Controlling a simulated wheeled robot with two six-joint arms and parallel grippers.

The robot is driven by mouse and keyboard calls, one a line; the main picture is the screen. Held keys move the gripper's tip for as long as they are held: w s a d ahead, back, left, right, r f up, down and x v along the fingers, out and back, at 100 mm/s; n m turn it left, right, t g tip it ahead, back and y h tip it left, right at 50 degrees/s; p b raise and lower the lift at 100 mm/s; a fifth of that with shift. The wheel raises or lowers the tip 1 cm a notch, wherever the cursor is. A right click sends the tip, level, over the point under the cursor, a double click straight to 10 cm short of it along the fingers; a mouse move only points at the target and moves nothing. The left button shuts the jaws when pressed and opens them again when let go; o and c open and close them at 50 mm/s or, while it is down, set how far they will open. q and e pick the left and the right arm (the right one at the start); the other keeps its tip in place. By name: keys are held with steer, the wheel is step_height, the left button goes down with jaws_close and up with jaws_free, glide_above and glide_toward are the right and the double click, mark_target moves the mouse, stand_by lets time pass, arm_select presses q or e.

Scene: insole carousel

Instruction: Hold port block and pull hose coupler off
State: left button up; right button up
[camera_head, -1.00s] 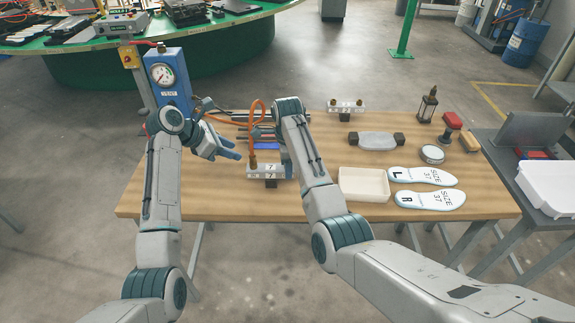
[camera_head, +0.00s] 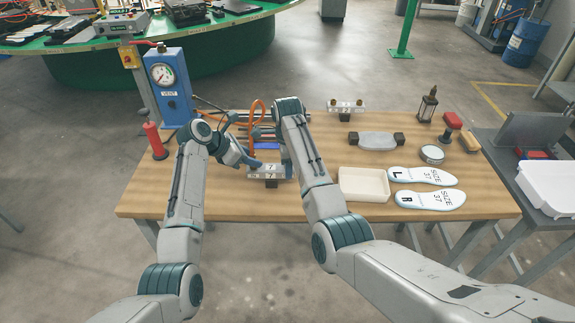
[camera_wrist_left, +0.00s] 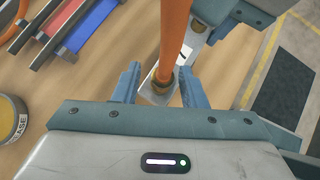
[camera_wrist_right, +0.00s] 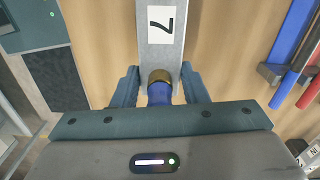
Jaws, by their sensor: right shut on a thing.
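The grey port block (camera_head: 266,175), marked with a 7, sits low over the table on a dark stand. There are gaps beside the hose end. In the head view the hose end is hidden behind my left gripper (camera_head: 254,160).
A blue gauge box (camera_head: 168,85) and a red-handled tool (camera_head: 154,140) stand at the left. A second port block (camera_head: 347,105) is at the back. A cream tray (camera_head: 364,185) and two insoles (camera_head: 428,198) lie to the right. The front left of the table is clear.

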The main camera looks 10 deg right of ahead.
arm_select(q)
jaws_close()
steer(key=shift+w+r, duration=0.1)
steer(key=shift+r, duration=0.05)
steer(key=shift+r, duration=0.35)
arm_select(e)
steer(key=shift+f, duration=0.1)
arm_select(q)
steer(key=shift+r, duration=1.15)
